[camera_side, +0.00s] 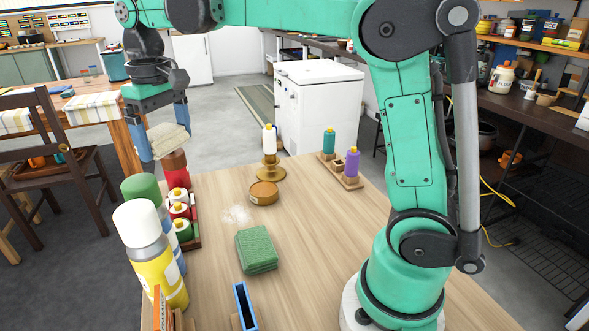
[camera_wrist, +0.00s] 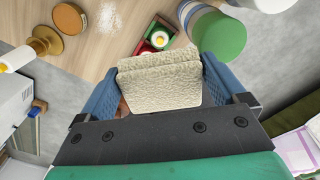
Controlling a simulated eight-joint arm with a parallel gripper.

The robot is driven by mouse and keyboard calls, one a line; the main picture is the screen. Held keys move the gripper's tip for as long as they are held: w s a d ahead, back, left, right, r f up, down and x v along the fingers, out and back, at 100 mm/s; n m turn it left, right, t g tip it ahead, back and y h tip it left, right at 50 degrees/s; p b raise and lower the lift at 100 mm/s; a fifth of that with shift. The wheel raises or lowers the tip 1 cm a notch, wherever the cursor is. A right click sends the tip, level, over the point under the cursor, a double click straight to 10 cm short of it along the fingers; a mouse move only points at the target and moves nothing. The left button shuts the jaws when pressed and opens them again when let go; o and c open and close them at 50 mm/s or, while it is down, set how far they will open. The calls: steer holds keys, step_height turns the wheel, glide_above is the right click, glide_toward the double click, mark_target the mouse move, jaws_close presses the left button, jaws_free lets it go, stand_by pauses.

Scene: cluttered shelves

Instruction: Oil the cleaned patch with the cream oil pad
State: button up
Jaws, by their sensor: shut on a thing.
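My gripper (camera_side: 164,139) is shut on a cream pad (camera_side: 168,141), held in the air above the table's left back edge, over the row of bottles. In the wrist view the cream pad (camera_wrist: 160,82) sits between the blue fingers of my gripper (camera_wrist: 162,88). A pale, powdery whitish patch (camera_side: 237,214) lies on the wooden tabletop, to the right of and below the pad. The patch also shows in the wrist view (camera_wrist: 108,17), at the top. The pad is apart from the patch.
A red tray (camera_side: 193,239) of small bottles, a green-capped can (camera_side: 141,188) and a yellow spray can (camera_side: 152,255) line the left edge. A round brown tin (camera_side: 264,193), a bottle stand (camera_side: 270,170) and a green sponge (camera_side: 256,249) surround the patch.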

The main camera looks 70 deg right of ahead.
steer(key=d+f+m, duration=0.4)
steer(key=d+f, duration=0.2)
steer(key=d, duration=0.4)
steer(key=m, duration=0.5)
glide_above(265, 192)
step_height(265, 192, down, 6)
steer(key=shift+r, duration=0.1)
steer(key=shift+f, duration=3)
steer(key=shift+f, duration=0.6)
steer(key=shift+r, duration=0.1)
steer(key=shift+r, duration=3.45)
